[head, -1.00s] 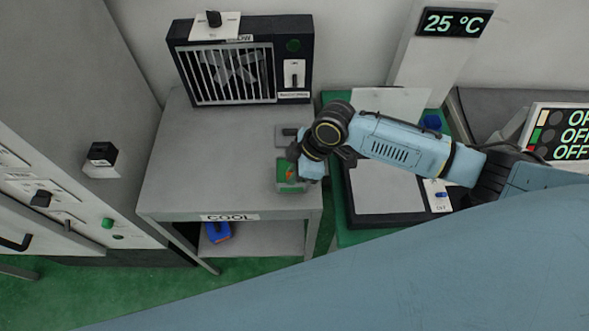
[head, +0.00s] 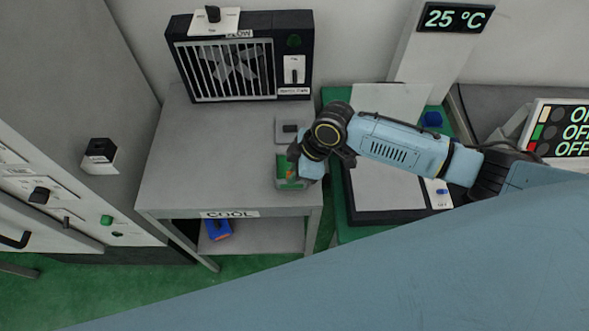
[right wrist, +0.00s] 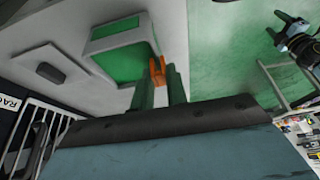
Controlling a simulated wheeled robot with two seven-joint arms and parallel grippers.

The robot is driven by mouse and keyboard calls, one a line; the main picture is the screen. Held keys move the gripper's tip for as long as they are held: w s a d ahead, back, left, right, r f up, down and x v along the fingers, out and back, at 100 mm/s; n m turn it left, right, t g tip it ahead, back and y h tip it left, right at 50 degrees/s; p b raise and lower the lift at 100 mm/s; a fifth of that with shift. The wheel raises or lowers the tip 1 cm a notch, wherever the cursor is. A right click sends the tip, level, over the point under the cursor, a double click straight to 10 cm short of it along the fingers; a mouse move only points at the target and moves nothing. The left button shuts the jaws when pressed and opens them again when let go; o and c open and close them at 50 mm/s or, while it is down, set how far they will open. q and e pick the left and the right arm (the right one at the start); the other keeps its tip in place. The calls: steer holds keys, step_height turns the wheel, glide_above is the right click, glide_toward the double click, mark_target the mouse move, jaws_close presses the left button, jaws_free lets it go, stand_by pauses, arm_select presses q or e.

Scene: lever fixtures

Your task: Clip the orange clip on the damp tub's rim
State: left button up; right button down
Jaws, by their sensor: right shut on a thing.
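The tub (head: 290,181), with green inside and pale walls, sits near the right edge of the grey table; it also shows in the right wrist view (right wrist: 128,66). My right gripper (head: 296,166) is over the tub's right side, shut on the orange clip. In the right wrist view the clip (right wrist: 157,71) is between the green fingertips of that gripper (right wrist: 160,82), at the tub's rim. I cannot tell whether it grips the rim. In that view a dark gripper, apparently my left (right wrist: 282,27), hangs apart at the upper right; its jaw state is unclear.
A grey flat-topped piece (head: 289,130) lies behind the tub. A barred fan box (head: 240,60) stands at the table's back. The table's (head: 210,160) left half is clear. A blue item (head: 219,229) is on the shelf below. A black-edged tray (head: 390,215) stands to the right.

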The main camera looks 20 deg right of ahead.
steer(key=shift+f, duration=0.1)
stand_by(0.3)
steer(key=shift+f, duration=0.5)
steer(key=c, duration=1.3)
jaws_free()
steer(key=shift+o, duration=0.2)
steer(key=o, duration=0.4)
steer(key=shift+r, duration=0.1)
